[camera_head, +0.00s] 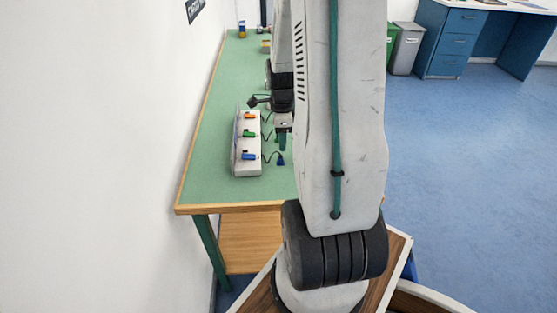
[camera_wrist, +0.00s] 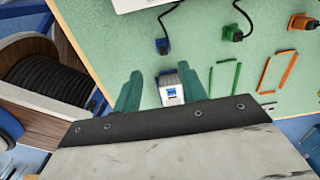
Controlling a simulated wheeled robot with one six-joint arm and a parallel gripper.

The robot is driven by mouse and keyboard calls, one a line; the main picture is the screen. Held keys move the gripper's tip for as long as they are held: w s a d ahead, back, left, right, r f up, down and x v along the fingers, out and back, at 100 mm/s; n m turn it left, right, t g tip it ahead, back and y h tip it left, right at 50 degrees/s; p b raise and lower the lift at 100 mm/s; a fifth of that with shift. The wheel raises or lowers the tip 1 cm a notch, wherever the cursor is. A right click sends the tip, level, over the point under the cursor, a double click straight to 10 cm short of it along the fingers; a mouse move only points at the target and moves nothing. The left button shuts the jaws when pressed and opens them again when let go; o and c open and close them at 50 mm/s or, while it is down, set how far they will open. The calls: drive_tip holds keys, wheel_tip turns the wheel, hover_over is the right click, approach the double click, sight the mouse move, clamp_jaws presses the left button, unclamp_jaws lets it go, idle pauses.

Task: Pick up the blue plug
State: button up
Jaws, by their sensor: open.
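The blue plug (camera_head: 281,160) lies on the green table top at the end of a black cable, to the right of the white socket box (camera_head: 247,140). In the wrist view the blue plug (camera_wrist: 162,46) sits just beyond my fingertips, with its cable running up and away. My gripper (camera_wrist: 160,71) is open, its two teal fingers pointing toward the plug without holding it. In the head view my gripper (camera_head: 283,143) is close to the plug and partly hidden by my arm. A white and blue block (camera_wrist: 171,92) shows between the fingers; I cannot tell what it is.
A green plug (camera_wrist: 232,33) and an orange plug (camera_wrist: 301,21) lie to the right of the blue plug in the wrist view. Green and orange outlines mark the table (camera_head: 205,170). A wall runs along the table's left side. Open blue floor (camera_head: 450,180) lies right.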

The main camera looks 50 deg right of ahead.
sight(281, 156)
drive_tip(key=f, duration=0.8)
drive_tip(key=shift+w+d, duration=0.15)
drive_tip(key=shift+w, duration=0.15)
drive_tip(key=shift+c, duration=0.3)
clamp_jaws()
